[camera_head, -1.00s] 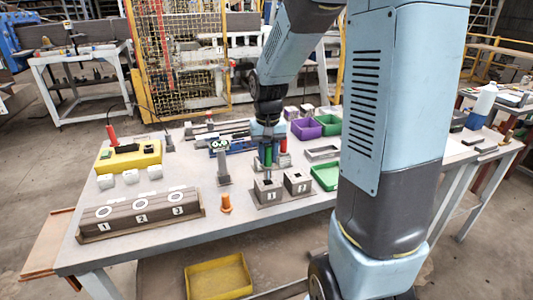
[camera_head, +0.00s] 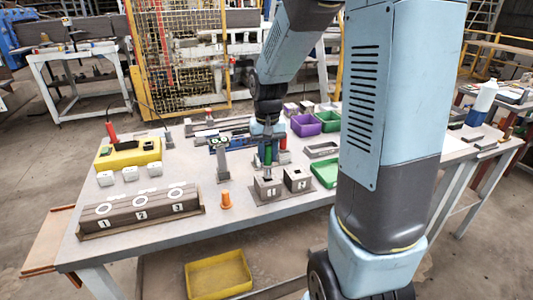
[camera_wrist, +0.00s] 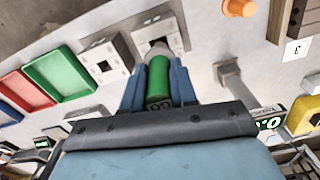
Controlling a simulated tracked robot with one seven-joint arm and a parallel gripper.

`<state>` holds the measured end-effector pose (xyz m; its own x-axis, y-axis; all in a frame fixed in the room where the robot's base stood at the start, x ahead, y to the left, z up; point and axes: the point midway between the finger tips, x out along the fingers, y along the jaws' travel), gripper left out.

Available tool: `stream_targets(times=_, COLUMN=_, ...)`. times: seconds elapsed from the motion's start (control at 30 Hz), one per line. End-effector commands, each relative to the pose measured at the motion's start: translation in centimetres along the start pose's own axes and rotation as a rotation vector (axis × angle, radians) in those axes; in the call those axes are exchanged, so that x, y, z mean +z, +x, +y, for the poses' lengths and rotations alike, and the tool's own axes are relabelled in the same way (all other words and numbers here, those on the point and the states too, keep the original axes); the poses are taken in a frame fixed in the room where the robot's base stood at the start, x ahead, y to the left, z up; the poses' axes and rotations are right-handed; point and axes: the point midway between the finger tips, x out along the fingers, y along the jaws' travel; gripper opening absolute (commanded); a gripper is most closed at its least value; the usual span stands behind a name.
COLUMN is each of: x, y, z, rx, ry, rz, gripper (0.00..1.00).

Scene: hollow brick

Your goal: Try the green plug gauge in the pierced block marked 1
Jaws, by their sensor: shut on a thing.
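My gripper (camera_wrist: 158,88) is shut on the green plug gauge (camera_wrist: 158,78), which hangs about upright between the fingers with its grey end away from the palm. In the head view the green gauge (camera_head: 268,154) is above the pierced block marked 1 (camera_head: 267,188). In the wrist view the gauge's grey end overlaps the square hole of that block (camera_wrist: 146,38). I cannot tell whether the tip is inside the hole or just over it. The pierced block marked 2 (camera_head: 298,179) stands to the right of block 1, with its hole open.
An orange peg (camera_head: 226,200) stands left of the blocks, and a grey post (camera_head: 222,163) behind it. A long box marked 1, 2, 3 (camera_head: 140,212) lies at the left. A green tray (camera_head: 325,173) and a purple tray (camera_head: 305,126) are at the right.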

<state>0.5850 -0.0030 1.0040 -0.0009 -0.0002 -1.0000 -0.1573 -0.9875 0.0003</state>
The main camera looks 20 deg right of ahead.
Motion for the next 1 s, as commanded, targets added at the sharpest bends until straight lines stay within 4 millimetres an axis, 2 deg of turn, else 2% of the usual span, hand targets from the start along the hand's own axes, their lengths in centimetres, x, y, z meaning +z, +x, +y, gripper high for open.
stream_targets(times=1.0, x=0.0, y=1.2, z=-0.1, rx=0.000, ry=-0.001, rz=0.000, gripper=0.00)
